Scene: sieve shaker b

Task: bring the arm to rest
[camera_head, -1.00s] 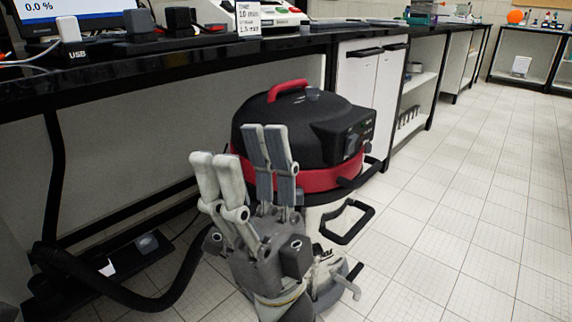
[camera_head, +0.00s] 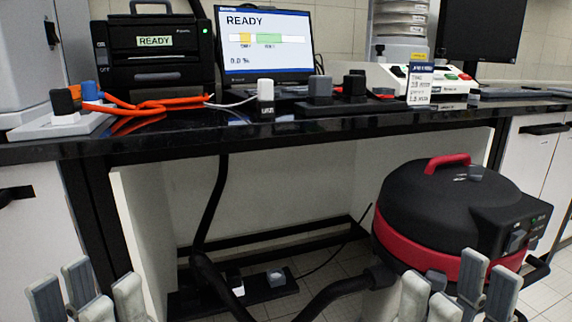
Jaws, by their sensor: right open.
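My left gripper (camera_head: 88,288) shows at the bottom left, its pale grey fingers pointing up and spread apart, with nothing between them. My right gripper (camera_head: 457,284) shows at the bottom right, fingers pointing up, open and empty. It is in front of the vacuum cleaner (camera_head: 440,205), a black and red drum with a red handle, and covers part of its lower side. Both palms and most of both arms are cut off by the bottom edge.
A black bench top (camera_head: 240,137) crosses the view. On it stand a laptop (camera_head: 264,42) reading READY, a black device (camera_head: 160,62), orange cable (camera_head: 145,106) and a control panel (camera_head: 430,84). A black hose (camera_head: 335,292) and power strip (camera_head: 262,290) lie below.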

